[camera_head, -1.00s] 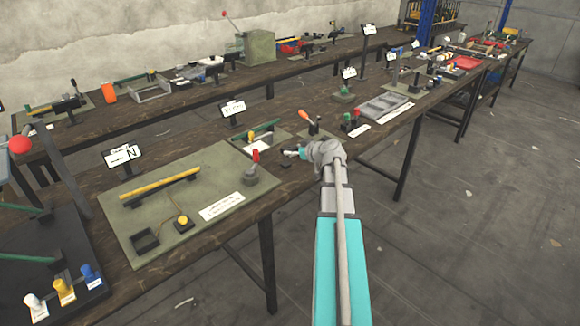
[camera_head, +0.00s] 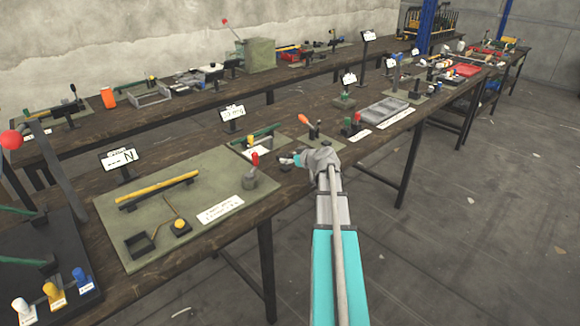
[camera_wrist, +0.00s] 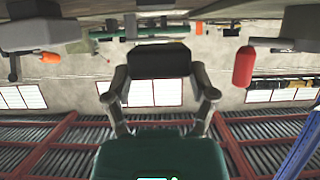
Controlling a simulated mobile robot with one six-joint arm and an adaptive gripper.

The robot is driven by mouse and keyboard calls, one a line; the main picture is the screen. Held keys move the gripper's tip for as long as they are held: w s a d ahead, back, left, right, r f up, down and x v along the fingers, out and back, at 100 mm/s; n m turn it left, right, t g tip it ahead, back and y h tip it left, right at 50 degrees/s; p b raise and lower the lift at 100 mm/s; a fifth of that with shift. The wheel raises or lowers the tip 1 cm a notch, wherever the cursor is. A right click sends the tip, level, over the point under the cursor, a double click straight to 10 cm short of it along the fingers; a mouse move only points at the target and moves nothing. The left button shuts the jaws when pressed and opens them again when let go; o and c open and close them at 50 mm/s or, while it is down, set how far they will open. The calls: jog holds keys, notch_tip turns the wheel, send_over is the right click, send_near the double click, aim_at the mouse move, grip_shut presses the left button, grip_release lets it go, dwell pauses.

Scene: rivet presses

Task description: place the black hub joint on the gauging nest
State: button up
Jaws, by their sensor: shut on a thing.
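My gripper (camera_wrist: 160,85) is shut on a dark block, the black hub joint (camera_wrist: 160,60), held between its two fingertips in the wrist view. In the head view my gripper (camera_head: 287,160) is over the front part of the near bench, just right of the green plate (camera_head: 200,175). On that plate are a black open square holder (camera_head: 139,245), a yellow bar, a yellow button and a grey post with a red knob (camera_head: 256,160). The square holder looks empty and may be the gauging nest; I cannot read its label. The joint is too small to make out in the head view.
The red knob also shows close on the right of the wrist view (camera_wrist: 243,66), which looks upside down. An orange-handled tool (camera_head: 305,119) stands beyond my gripper. A lever with a red ball (camera_head: 11,140) is at far left. Sign stands line the bench.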

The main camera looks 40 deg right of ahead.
jog(key=shift+f+b, duration=1.15)
jog(key=shift+f, duration=0.25)
jog(key=shift+f, duration=0.2)
jog(key=o, duration=1)
jog(key=shift+o, duration=0.2)
jog(key=p+v, duration=0.5)
jog(key=v, duration=0.8)
jog(key=shift+s, duration=0.4)
jog(key=shift+r, duration=0.15)
